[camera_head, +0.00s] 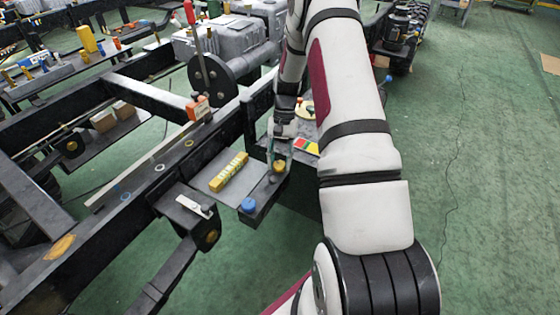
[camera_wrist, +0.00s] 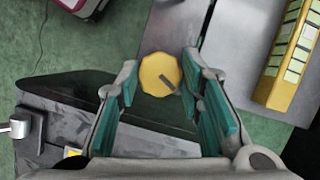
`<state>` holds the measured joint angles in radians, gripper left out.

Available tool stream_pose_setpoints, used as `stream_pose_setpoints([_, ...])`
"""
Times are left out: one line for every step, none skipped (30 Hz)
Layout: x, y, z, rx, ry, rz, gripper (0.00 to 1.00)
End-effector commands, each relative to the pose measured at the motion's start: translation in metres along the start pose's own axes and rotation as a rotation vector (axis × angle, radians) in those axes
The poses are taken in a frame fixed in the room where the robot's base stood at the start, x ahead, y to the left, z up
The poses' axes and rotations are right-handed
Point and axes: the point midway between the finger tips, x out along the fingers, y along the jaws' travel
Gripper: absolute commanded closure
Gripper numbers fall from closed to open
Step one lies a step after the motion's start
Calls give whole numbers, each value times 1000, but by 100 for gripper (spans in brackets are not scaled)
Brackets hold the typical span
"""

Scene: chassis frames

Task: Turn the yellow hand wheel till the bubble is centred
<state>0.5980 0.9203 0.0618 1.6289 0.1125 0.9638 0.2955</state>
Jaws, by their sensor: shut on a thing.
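The yellow hand wheel (camera_wrist: 158,76) is a small many-sided knob with a dark grey mark on its face. In the wrist view it sits between the teal finger pads of my gripper (camera_wrist: 161,80), which is shut on it. In the head view my gripper (camera_head: 280,150) points down onto the yellow wheel (camera_head: 279,166) at the end of a dark bracket. A yellow bar with pale marked panels (camera_head: 228,172) lies on a grey plate to its left; it also shows in the wrist view (camera_wrist: 290,55). I cannot make out a bubble.
A blue knob (camera_head: 248,204) stands near the bracket's front end. A red, yellow and green card (camera_head: 306,146) lies behind the wheel. Dark chassis rails (camera_head: 150,190) fill the left side. Green floor (camera_head: 480,180) is open on the right.

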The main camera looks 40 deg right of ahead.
Motion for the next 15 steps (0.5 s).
stream_pose_setpoints([0, -1, -1, -32, 2, 13, 94])
stream_pose_setpoints([0, -1, -1, -51, 3, 21, 94])
stream_pose_setpoints([0, -1, 0, -73, 2, 31, 94])
stream_pose_setpoints([0, -1, 0, -89, 2, 37, 94])
stream_pose_setpoints([0, -1, 0, -103, 2, 43, 94])
stream_pose_setpoints([0, -1, 0, -121, 2, 50, 94])
stream_pose_setpoints([0, -1, -1, -134, 2, 55, 94])
stream_pose_setpoints([0, -1, -1, -145, 2, 60, 94])
stream_pose_setpoints([0, -1, -1, -158, 3, 66, 94])
stream_pose_setpoints([0, -1, -1, -168, 3, 70, 94])
stream_pose_setpoints([0, -1, -1, -176, 3, 73, 94])
stream_pose_setpoints([0, -2, -1, -185, 3, 77, 94])
stream_pose_setpoints([0, -2, -1, -191, 3, 79, 94])
stream_pose_setpoints([0, -2, -1, -196, 3, 81, 94])
stream_pose_setpoints([0, -2, -1, -201, 3, 83, 94])
